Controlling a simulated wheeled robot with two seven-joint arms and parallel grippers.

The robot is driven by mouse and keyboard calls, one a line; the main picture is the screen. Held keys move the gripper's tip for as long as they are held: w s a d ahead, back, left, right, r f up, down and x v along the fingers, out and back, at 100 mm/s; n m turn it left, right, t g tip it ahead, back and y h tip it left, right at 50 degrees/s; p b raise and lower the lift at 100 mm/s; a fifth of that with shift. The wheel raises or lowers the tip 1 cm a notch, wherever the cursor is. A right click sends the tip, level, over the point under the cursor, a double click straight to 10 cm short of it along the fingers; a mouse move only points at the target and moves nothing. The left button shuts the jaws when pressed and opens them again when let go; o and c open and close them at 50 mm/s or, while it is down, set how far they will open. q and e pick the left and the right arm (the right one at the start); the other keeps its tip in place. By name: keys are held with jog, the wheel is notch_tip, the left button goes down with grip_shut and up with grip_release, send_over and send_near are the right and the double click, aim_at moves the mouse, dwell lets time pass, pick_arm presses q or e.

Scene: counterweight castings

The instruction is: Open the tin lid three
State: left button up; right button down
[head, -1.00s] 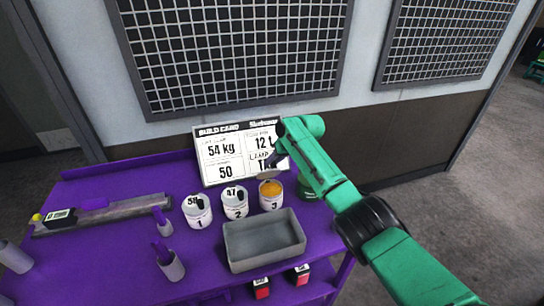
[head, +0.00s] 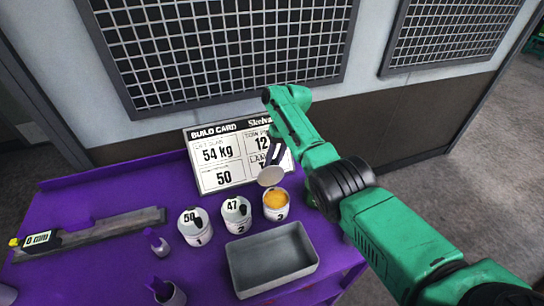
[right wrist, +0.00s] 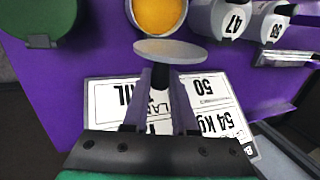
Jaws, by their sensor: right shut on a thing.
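Tin three (head: 276,213) is a white tin at the right end of the row of tins, open at the top with orange contents showing. Its grey round lid (head: 271,176) is off the tin, held above and behind the rim. My right gripper (head: 274,157) is shut on the lid's small dark knob. In the right wrist view, the lid (right wrist: 170,51) shows nearly edge-on beyond the fingers, and the tin's orange contents (right wrist: 158,12) lie past it. My left gripper is not in view.
Tin two (head: 237,226) and tin one (head: 197,238) stand left with lids on, marked 47 and 50. A grey tray (head: 271,262) lies in front. The build card (head: 215,178) stands behind.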

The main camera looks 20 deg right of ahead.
jog(key=c, duration=0.7)
grip_release()
jog(key=shift+f, duration=0.1)
jog(key=p+v, duration=0.3)
jog(key=v, duration=1.1)
jog(key=shift+r+p, duration=0.35)
jog(key=shift+p, duration=0.05)
jog(key=shift+w+f, duration=0.1)
jog(key=shift+w, duration=0.1)
jog(key=shift+s, duration=0.1)
